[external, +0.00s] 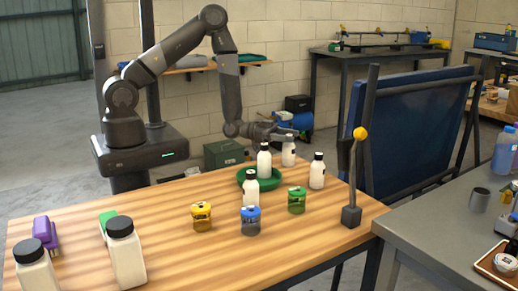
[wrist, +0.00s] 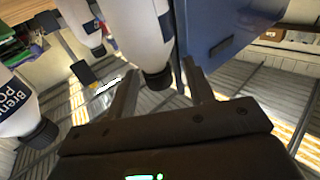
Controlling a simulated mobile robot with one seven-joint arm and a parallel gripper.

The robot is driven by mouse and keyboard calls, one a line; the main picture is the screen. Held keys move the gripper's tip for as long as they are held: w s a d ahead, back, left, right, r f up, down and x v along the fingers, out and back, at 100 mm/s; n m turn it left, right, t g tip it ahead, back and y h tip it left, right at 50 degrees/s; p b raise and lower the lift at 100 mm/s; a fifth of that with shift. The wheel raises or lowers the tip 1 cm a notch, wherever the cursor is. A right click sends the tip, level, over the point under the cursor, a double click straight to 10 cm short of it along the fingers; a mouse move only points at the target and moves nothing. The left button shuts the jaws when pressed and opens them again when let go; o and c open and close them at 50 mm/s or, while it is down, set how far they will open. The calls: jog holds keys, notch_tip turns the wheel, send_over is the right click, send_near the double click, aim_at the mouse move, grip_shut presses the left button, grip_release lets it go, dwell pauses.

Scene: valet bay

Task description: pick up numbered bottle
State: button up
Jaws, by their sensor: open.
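Several white bottles with black caps stand on the wooden table. One bottle (external: 288,153) is at the far edge, another (external: 264,164) stands at the green dish, one (external: 317,174) is to the right and one (external: 251,189) is nearer. I cannot read a number on any. My gripper (external: 290,132) is open and empty, just above the far bottle. In the wrist view my open fingers (wrist: 160,68) point toward a white bottle (wrist: 140,30), whose black cap shows between them. Labelled bottles are also at left (wrist: 14,98) and upper left (wrist: 80,17).
A lever post with a yellow knob (external: 360,133) rises at right. Larger bottles (external: 126,255) stand front left. The front middle tabletop is clear.

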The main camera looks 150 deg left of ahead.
jog(key=shift+w+a, duration=0.2)
jog(key=shift+w, duration=0.05)
jog(key=shift+c, duration=0.6)
grip_shut()
